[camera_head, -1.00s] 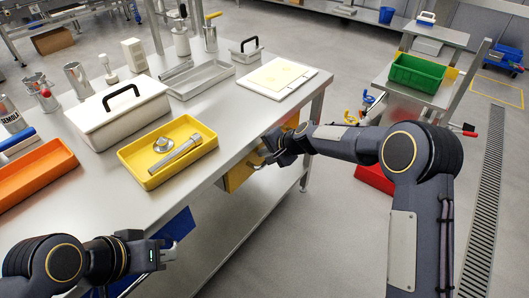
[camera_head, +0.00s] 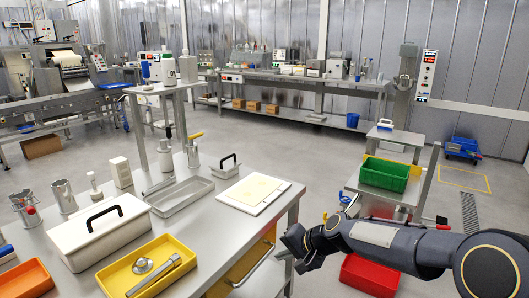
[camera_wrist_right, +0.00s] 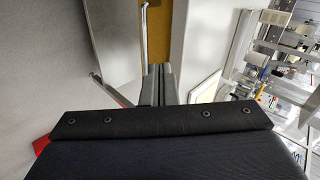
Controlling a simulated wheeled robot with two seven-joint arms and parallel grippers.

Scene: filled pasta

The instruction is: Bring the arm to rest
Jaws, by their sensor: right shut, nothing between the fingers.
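My right arm (camera_head: 385,243) comes in from the lower right of the head view. It reaches left toward the corner of the steel table (camera_head: 225,232). My right gripper (camera_head: 287,243) is beside the table's right edge, a little right of a yellow drawer front (camera_head: 250,262) with a metal handle. In the right wrist view the gripper's fingers (camera_wrist_right: 160,84) are together and hold nothing. The yellow front (camera_wrist_right: 160,30) and a metal bar (camera_wrist_right: 143,35) show beyond them. I cannot tell the exact gap to the handle. My left gripper is out of view.
The table carries a white lidded box (camera_head: 98,232), a yellow tray (camera_head: 112,280), a steel tray (camera_head: 180,196) and a white board (camera_head: 283,193). A green crate (camera_head: 385,173) stands on a cart at right, with a red bin (camera_head: 368,275) below. Open floor lies behind the table.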

